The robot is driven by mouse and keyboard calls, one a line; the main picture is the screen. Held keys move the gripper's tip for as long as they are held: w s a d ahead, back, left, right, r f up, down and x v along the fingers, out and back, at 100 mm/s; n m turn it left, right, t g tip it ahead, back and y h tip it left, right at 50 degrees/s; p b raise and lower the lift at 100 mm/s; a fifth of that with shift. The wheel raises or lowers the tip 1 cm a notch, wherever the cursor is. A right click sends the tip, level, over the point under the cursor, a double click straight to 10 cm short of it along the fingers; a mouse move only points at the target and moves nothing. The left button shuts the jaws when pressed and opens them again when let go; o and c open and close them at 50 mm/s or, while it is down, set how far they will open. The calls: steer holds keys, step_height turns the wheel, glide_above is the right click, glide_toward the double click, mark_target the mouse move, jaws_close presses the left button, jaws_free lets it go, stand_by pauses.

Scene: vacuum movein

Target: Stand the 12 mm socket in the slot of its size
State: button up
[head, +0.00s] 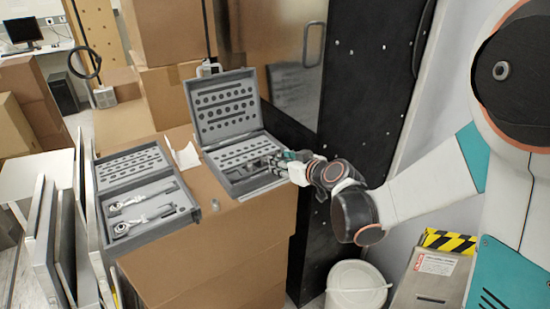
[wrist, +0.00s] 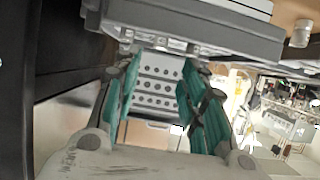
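A small grey cylinder that looks like a socket (head: 215,205) stands on the cardboard box top near its front edge, between two open grey cases. It appears to show at the upper right of the wrist view (wrist: 302,33); no size mark is readable. The right case (head: 237,187) has rows of round slots in its tray and dark holes in its raised lid (head: 226,104). My gripper (head: 286,157) is over the right side of this case, away from the cylinder. In the wrist view its teal fingers (wrist: 157,95) are apart, with a panel of holes visible between them.
The left case (head: 150,235) holds ratchet wrenches and rows of slots. The cases stand on a cardboard box (head: 235,245). A black panel (head: 370,90) rises behind my arm. A white bin (head: 356,285) is below; leaning panels (head: 50,235) are at left.

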steer(key=shift+v, duration=0.85)
steer(key=s+d+r+m+g+h, duration=0.1)
steer(key=s+d, duration=0.3)
steer(key=s, duration=0.5)
steer(key=s+d+r+m+g+h, duration=0.1)
steer(key=s+d, duration=0.4)
steer(key=s, duration=0.5)
steer(key=s+d+r+m+g+h, duration=0.2)
steer(key=s+d+m+h, duration=0.2)
steer(key=s, duration=0.6)
steer(key=shift+s+d+g+h, duration=0.2)
steer(key=shift+d+g+h, duration=0.2)
steer(key=shift+r, duration=0.1)
